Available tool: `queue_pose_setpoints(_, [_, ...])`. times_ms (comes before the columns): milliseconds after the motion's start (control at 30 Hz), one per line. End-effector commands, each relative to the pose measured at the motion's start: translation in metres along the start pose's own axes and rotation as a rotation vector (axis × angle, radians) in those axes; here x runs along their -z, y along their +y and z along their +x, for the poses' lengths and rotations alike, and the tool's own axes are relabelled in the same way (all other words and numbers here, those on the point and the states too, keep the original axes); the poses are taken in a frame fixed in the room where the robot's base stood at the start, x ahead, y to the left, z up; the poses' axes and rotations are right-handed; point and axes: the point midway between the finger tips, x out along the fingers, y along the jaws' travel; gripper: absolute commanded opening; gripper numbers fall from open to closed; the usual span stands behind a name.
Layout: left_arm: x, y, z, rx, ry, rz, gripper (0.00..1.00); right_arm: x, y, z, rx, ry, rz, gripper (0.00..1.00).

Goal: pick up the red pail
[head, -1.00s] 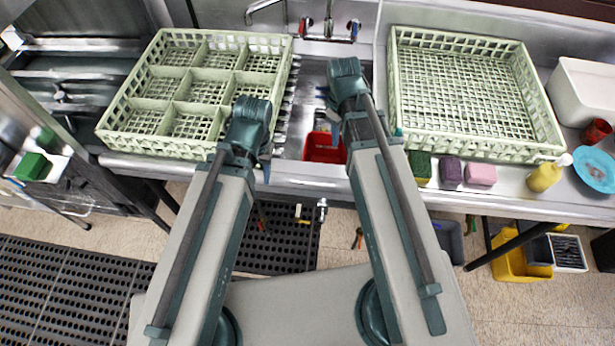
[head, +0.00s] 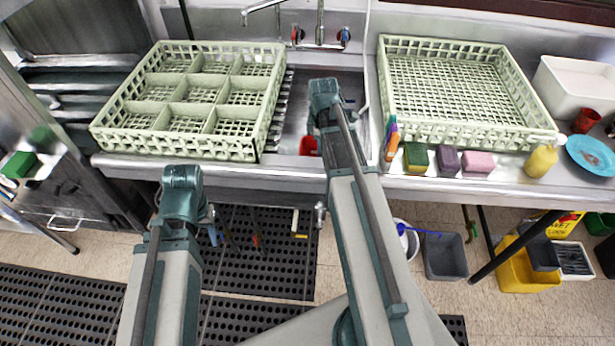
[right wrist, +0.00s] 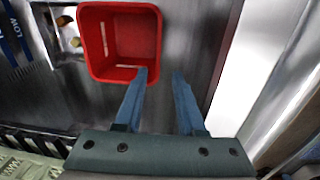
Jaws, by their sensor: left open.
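The red pail (right wrist: 128,40) stands in the steel sink, seen from above in the right wrist view with its open inside showing. In the head view only a small part of the red pail (head: 308,146) shows beside my right arm, which hides the rest. My right gripper (right wrist: 161,74) is open and empty. Its left fingertip overlaps the pail's lower right rim in the picture; I cannot tell if they touch. My left gripper (head: 212,226) is open and empty, low in front of the counter, away from the pail.
A divided pale green rack (head: 258,128) stands left of the sink and an undivided one (head: 462,135) right of it. Several sponges, a yellow bottle (head: 541,160) and a blue plate (head: 592,157) lie at the right. The faucet (head: 320,30) is behind the sink.

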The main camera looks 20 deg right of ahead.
Motion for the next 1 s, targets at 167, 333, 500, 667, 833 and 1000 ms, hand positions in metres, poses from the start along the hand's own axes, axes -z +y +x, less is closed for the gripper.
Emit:
queue_pose_setpoints(167, [0.001, 0.001, 0.007, 0.000, 0.000, 0.000, 0.50, -0.009, 0.007, 0.008, -0.004, 0.002, -0.019, 0.39])
queue_pose_setpoints(333, [0.001, 0.001, 0.007, 0.000, 0.000, 0.000, 0.50, -0.010, 0.008, 0.008, -0.004, 0.002, -0.023, 0.39])
queue_pose_setpoints(500, [0.001, 0.002, 0.016, 0.000, 0.000, 0.000, 0.50, -0.010, 0.008, 0.017, -0.004, 0.002, -0.023, 0.39])
queue_pose_setpoints(667, [0.002, 0.003, 0.034, 0.000, 0.000, 0.000, 0.50, -0.010, 0.007, 0.035, -0.004, 0.002, -0.023, 0.39])
queue_pose_setpoints(833, [0.004, 0.006, 0.059, 0.000, 0.000, 0.000, 0.50, -0.010, 0.008, 0.060, -0.004, 0.002, -0.023, 0.39])
queue_pose_setpoints(1000, [0.005, 0.008, 0.082, 0.000, 0.000, 0.001, 0.50, -0.010, 0.008, 0.084, -0.004, 0.002, -0.023, 0.39])
